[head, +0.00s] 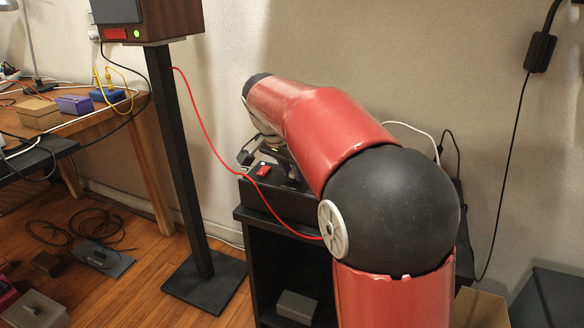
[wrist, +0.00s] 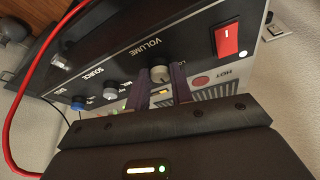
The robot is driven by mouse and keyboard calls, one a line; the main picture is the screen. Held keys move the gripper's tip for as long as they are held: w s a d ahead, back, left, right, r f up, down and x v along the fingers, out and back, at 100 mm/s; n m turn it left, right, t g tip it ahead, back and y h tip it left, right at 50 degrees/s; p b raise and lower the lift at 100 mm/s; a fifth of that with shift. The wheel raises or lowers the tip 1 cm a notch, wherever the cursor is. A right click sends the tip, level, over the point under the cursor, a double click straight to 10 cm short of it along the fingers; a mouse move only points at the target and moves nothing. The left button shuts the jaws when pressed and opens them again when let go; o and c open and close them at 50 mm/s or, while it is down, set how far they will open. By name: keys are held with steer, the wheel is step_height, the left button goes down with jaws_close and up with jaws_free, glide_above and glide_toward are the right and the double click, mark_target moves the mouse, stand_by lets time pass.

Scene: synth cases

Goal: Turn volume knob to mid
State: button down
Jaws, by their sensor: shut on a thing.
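The volume knob (wrist: 160,74) is a small pale knob under the word VOLUME on the dark front panel of an amplifier (wrist: 120,58) in the wrist view. My gripper (wrist: 163,82) has its two purplish fingers on either side of the knob, shut on it. The knob's pointer mark is too small to read. The gripper is mostly hidden there.
A red switch (wrist: 228,38) and other knobs, one blue (wrist: 78,103), flank the volume knob. A red cable (head: 205,135) runs from the speaker (head: 165,20) past the amplifier. A wooden table (head: 75,120) stands at the left.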

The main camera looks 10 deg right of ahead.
stand_by(0.3)
steer(key=c, duration=1.2)
jaws_free()
steer(key=shift+c, duration=0.2)
steer(key=shift+r, duration=0.1)
steer(key=p+v, duration=0.1)
steer(key=v, duration=0.6)
steer(key=shift+r, duration=0.3)
steer(key=shift+s+a, duration=0.1)
steer(key=shift+s, duration=0.05)
